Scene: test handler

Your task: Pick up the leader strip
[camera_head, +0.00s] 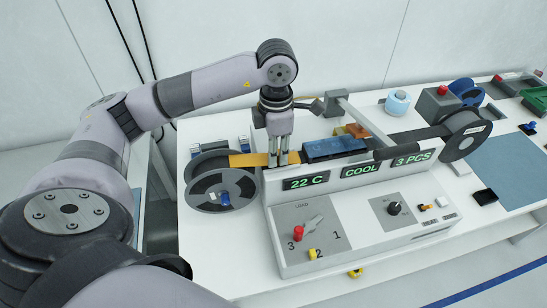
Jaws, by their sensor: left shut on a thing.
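The leader strip (248,160) is a flat yellow-orange band. It runs from the reel (217,190) on the left to the top of the test handler (300,250). My left gripper (278,163) points straight down over the left end of the handler, and its fingers are shut on the leader strip. The fingers hide a part of the strip, and a short orange piece shows just right of them. My right gripper is not in view.
A blue block (333,147) sits on the handler just right of my gripper, below a grey bar (365,122). A second reel (467,134) stands at the right. A red lever (298,232) and a knob (394,208) stick up from the front panel.

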